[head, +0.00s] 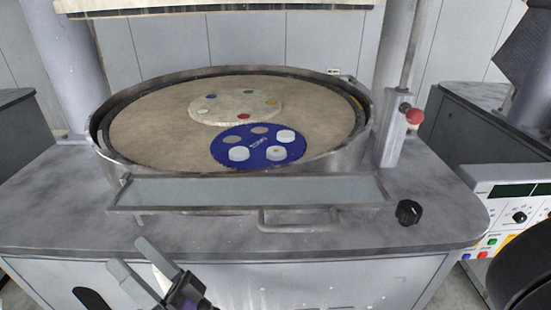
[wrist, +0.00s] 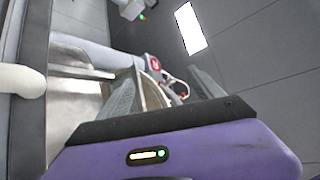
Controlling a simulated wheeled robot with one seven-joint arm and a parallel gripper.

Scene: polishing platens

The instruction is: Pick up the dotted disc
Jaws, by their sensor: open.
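Several small white discs sit in a blue round carrier (head: 246,140) on the platen. One white disc (head: 275,153) at the front right of the carrier shows a small yellowish mark on top. Another white disc (head: 239,153) lies left of it and a third (head: 287,136) behind it; both look plain. My gripper (head: 130,255) is open and empty, in front of the machine at lower left, well apart from the discs. In the wrist view, its two spread fingers (wrist: 163,88) have nothing held between them, and no disc is visible.
The tan platen (head: 150,125) sits inside a raised metal rim (head: 98,135). A cream carrier (head: 222,107) with coloured spots lies behind the blue one. A shallow tray (head: 250,190), a handle (head: 297,226) and a black knob (head: 408,212) are at the front. A post with a red knob (head: 414,116) stands right.

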